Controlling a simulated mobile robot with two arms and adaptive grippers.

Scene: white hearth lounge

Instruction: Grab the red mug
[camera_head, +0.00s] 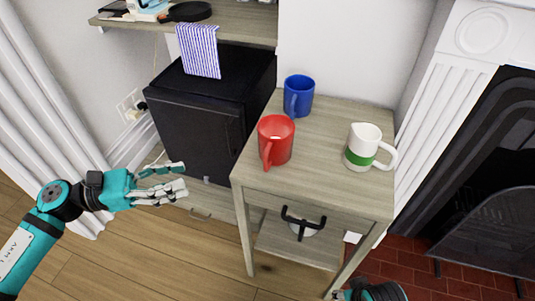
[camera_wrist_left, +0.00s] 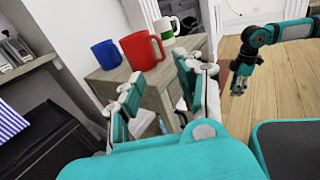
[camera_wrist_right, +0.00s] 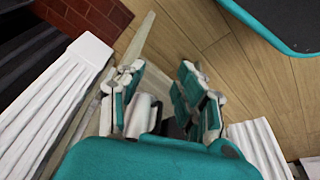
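The red mug (camera_head: 275,143) stands upright on the small wooden side table (camera_head: 322,119), near its front left edge, with its handle toward me. My left gripper (camera_head: 176,180) is open and empty, left of the table and apart from the mug. In the left wrist view the red mug (camera_wrist_left: 141,50) shows beyond the open left fingers (camera_wrist_left: 158,92). My right gripper (camera_wrist_right: 167,97) is open and low by the table's front right leg; only a little of it shows at the bottom of the head view.
A blue mug (camera_head: 298,95) stands behind the red mug, and a white and green mug (camera_head: 366,148) stands to its right. A black mini fridge (camera_head: 205,110) is left of the table, under a shelf (camera_head: 245,22). A fireplace (camera_head: 487,165) is at right. Floor at front left is clear.

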